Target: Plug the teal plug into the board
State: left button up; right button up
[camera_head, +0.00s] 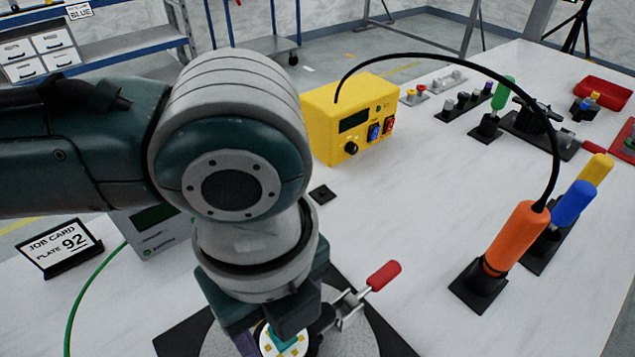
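My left arm comes in from the left and its gripper (278,335) points down at the bottom edge, over a round grey fixture plate (345,335). Beneath it shows part of a white round board (299,347) with yellow square pads. A small teal piece (282,334) shows between the fingers, over the board. I cannot tell whether it is the teal plug, or whether it touches the board. The wrist hides most of the gripper, and the finger opening is unclear. My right gripper is out of view.
A red-handled clamp (383,276) stands beside the gripper. An orange-handled tool (515,237) stands at right, its black cable arching to a yellow box (347,118). A job card (60,247) and green cable (87,284) are at left. The table middle is mostly clear.

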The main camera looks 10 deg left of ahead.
pick_arm(q)
notch_tip(320, 180, up, 10)
jog(key=shift+p, duration=0.8)
dwell(0.6)
